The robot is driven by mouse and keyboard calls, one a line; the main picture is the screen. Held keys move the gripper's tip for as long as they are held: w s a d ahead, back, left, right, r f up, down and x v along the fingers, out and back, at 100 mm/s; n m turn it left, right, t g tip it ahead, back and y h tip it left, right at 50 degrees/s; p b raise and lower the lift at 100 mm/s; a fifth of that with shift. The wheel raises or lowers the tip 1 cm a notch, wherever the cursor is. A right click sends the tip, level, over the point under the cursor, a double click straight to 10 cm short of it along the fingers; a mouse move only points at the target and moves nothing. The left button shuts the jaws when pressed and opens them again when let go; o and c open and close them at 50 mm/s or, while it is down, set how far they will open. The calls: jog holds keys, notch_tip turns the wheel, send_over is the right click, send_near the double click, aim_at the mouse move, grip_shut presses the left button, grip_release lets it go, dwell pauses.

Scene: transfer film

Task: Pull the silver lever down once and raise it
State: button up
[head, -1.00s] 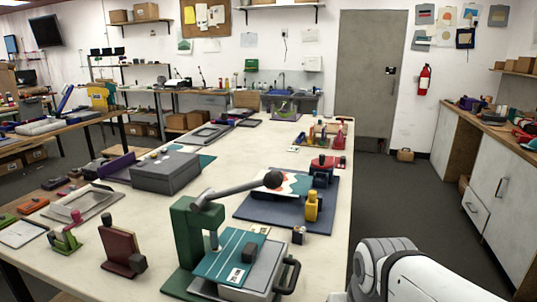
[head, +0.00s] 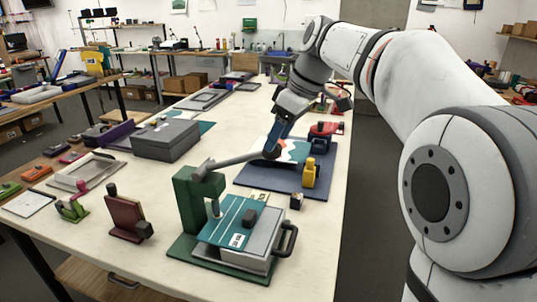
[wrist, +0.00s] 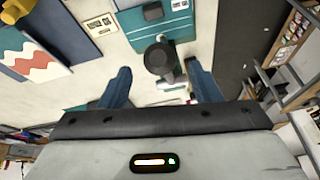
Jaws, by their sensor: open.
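The silver lever (head: 236,160) sticks out to the right from the top of a green press (head: 187,200), tilted slightly up, with a round dark knob (head: 271,153) at its end. My gripper (head: 274,144) is at the knob, its blue fingers pointing down. In the wrist view the knob (wrist: 160,56) shows between the open fingertips of my gripper (wrist: 158,68), with gaps on both sides. Contact is not visible. Below the lever, a teal plate (head: 225,214) lies on a grey block with a black handle (head: 289,238).
A blue board (head: 255,178) with a yellow-handled tool (head: 310,173) lies just behind and right of the press. A small dark block (head: 296,201) stands nearby. A red-brown stand (head: 123,212) is to the left, and a grey box (head: 165,140) is farther back.

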aim_at(268, 157)
jog(key=x, duration=0.6)
jog(key=shift+a+f, duration=0.15)
jog(key=shift+f, duration=0.25)
jog(key=shift+c, duration=0.6)
grip_shut()
